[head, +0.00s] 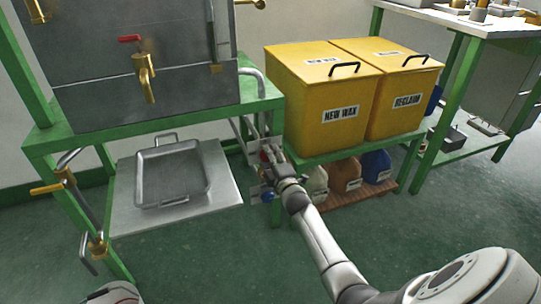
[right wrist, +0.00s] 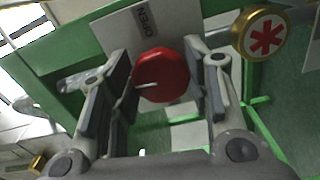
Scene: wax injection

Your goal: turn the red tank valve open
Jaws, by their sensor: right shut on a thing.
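A round red valve knob (right wrist: 162,75) with a white pointer line shows in the right wrist view, beside a grey plate (right wrist: 150,35) marked OPEN. My right gripper (right wrist: 160,92) is shut on this knob, with one finger on each side of it. In the head view my right gripper (head: 268,160) is at the pipes beside the green stand's right leg, and it largely hides the knob. The pointer line points to the left in the wrist view. My left gripper is not in view.
A brass knob with a red star (right wrist: 265,35) is close to my right finger. The tank (head: 140,65) has a brass tap with a red handle (head: 130,38). A metal pan (head: 172,175) lies below. Yellow bins (head: 310,85) stand to the right.

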